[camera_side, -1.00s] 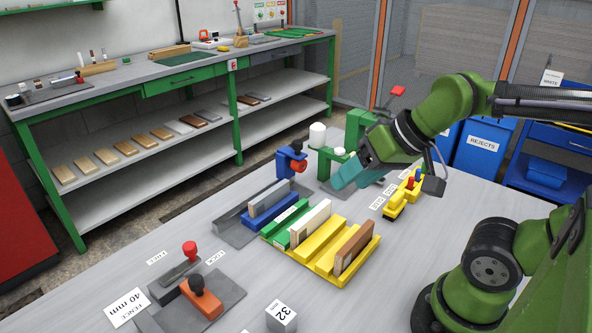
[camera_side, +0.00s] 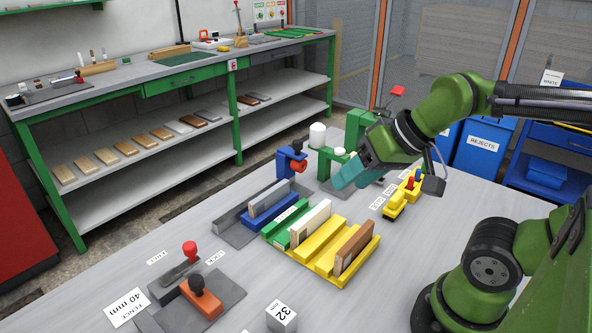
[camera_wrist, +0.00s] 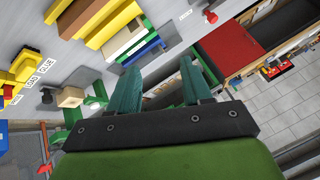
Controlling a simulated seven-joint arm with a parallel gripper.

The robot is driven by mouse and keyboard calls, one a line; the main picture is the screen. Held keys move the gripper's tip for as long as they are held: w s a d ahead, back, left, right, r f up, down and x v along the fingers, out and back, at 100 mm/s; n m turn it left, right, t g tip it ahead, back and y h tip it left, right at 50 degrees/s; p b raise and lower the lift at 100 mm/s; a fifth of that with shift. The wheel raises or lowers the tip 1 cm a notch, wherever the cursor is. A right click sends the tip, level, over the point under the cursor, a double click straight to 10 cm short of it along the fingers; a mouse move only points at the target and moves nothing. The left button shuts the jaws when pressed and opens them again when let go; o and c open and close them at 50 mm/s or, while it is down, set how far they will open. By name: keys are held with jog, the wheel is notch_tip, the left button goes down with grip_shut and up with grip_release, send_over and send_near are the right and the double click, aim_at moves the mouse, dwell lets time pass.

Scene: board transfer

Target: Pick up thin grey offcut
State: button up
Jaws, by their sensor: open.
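A thin grey board (camera_side: 268,198), which looks like the grey offcut, stands on edge in a dark grey fixture (camera_side: 236,232) left of the coloured rack. In the wrist view, a narrow grey-blue strip near the rack may be it, but I cannot tell. My gripper (camera_side: 352,178) is open and empty, in the air behind and to the right of the rack, well away from the grey board. Its two teal fingers also show spread apart in the wrist view (camera_wrist: 160,78).
The green and yellow rack (camera_side: 322,262) holds a white board (camera_side: 311,223) and a brown board (camera_side: 354,248). A blue clamp-like device (camera_side: 290,162) and a green machine (camera_side: 330,155) stand behind. A 32 cube (camera_side: 282,316) and an orange block (camera_side: 203,299) are in front.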

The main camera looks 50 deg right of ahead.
jog(key=m+g+h, duration=0.2)
jog(key=m+g, duration=0.5)
jog(key=m, duration=0.7)
send_over(270, 191)
notch_tip(270, 191, down, 4)
jog(key=f, duration=0.7)
jog(key=a+f, duration=0.1)
jog(key=f, duration=0.2)
jog(key=shift+s+f, duration=0.35)
jog(key=shift+w+d+f, duration=0.1)
jog(key=shift+d+f, duration=0.05)
jog(key=shift+f, duration=0.75)
jog(key=shift+w+d+f, duration=0.15)
jog(key=shift+f, duration=0.75)
jog(key=shift+w+d+f, duration=0.1)
jog(key=shift+d+f, duration=0.05)
jog(key=shift+f, duration=0.75)
jog(key=shift+c, duration=0.3)
grip_shut()
